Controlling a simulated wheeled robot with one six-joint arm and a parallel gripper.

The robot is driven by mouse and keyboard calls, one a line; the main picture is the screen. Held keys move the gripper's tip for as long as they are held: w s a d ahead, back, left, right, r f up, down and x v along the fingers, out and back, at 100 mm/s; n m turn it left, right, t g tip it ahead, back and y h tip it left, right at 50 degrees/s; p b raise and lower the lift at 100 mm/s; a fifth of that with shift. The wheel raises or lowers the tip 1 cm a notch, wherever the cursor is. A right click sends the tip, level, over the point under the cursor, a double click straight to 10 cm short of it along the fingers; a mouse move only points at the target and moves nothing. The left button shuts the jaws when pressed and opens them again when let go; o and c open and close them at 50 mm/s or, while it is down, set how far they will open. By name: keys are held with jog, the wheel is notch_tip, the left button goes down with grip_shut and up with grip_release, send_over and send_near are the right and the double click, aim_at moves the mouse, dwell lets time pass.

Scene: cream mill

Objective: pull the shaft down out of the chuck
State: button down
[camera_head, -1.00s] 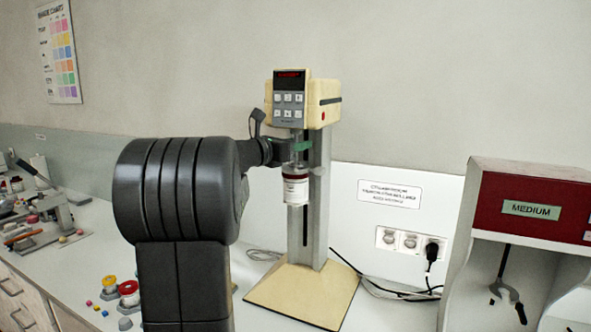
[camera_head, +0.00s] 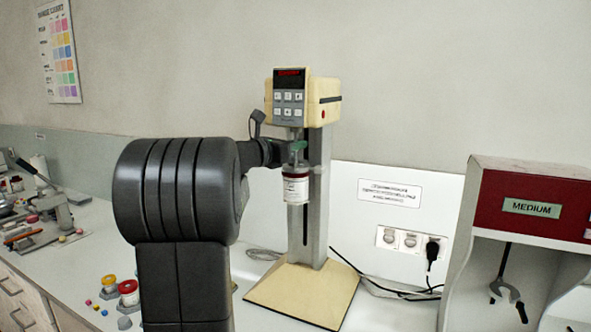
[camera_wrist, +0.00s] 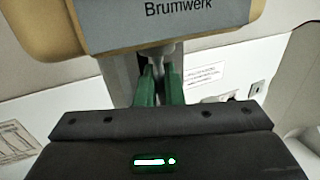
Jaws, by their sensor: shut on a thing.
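My gripper (camera_head: 297,150) is at the cream mixer's head (camera_head: 325,95), just below its keypad. In the wrist view its green fingers (camera_wrist: 160,80) are close together around the thin grey shaft, right under the chuck (camera_wrist: 158,53). The shaft's upper end meets the chuck, and I cannot see how far it goes in. A white jar with a red band (camera_head: 296,189) is below the fingers, in front of the grey column. The lower shaft is hard to make out there.
The mixer's cream base plate (camera_head: 290,295) stands on the white bench. A red cabinet marked MEDIUM (camera_head: 530,208) is at right. Cables and wall sockets (camera_head: 410,242) lie between them. Small coloured pots (camera_head: 128,290) stand at left.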

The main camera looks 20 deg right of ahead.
jog(key=shift+f, duration=0.2)
jog(key=c, duration=1.1)
grip_release()
jog(key=b+v, duration=0.1)
jog(key=v, duration=0.7)
jog(key=shift+d, duration=0.1)
jog(key=shift+p+x, duration=0.4)
jog(key=shift+x, duration=3.45)
